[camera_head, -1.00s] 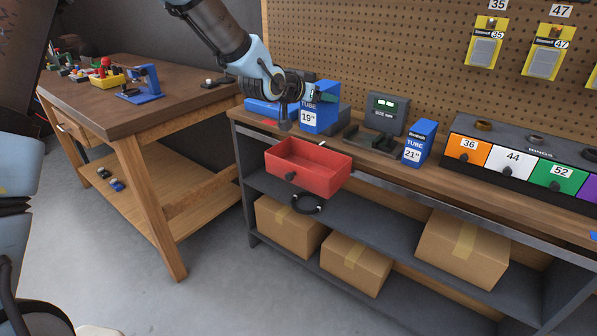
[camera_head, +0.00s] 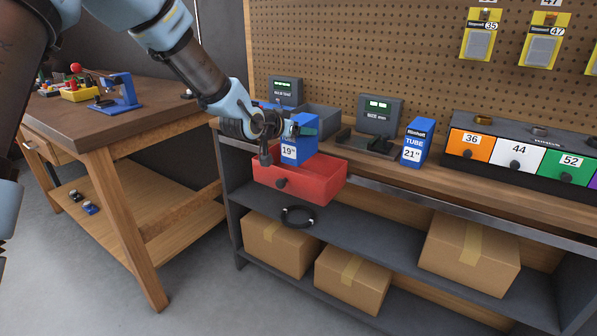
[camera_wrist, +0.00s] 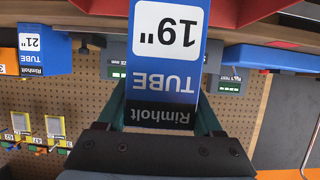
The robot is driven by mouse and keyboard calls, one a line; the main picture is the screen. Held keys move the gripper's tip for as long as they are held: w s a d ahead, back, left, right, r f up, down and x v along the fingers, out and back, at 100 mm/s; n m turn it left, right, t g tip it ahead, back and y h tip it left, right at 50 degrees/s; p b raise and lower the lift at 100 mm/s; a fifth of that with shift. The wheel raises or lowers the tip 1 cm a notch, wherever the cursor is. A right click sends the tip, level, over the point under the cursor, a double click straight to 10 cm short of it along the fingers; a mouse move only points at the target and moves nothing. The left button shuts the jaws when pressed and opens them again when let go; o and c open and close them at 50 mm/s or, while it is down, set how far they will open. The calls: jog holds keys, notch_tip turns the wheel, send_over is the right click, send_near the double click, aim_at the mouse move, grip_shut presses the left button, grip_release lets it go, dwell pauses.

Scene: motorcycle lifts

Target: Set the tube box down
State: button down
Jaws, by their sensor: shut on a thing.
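The blue-and-white tube box marked 19" (camera_head: 298,148) is in my gripper (camera_head: 288,128). In the wrist view the box (camera_wrist: 165,75) fills the middle, label toward the camera, with a finger on each side. In the head view the box appears over the open red drawer (camera_head: 322,186), toward its back. The drawer's inside and the box's lower end are hidden, so I cannot tell whether the box touches the drawer. A second tube box marked 21" (camera_head: 417,143) stands upright on the bench to the right.
A grey open bin (camera_head: 318,118) and two display units (camera_head: 380,115) stand on the bench behind. A coloured drawer cabinet (camera_head: 515,150) is at the right. A black ring (camera_head: 297,217) lies on the shelf below; cardboard boxes (camera_head: 350,278) sit lower down.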

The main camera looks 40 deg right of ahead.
aim_at(298, 155)
jog(key=shift+f+p, duration=0.75)
jog(key=shift+f, duration=3.05)
jog(key=shift+c, duration=0.2)
grip_release()
jog(key=shift+f, duration=0.15)
jog(key=shift+r, duration=0.2)
jog(key=shift+a, duration=0.4)
jog(key=b+v, duration=0.2)
jog(key=v, duration=0.9)
jog(key=shift+r, duration=0.2)
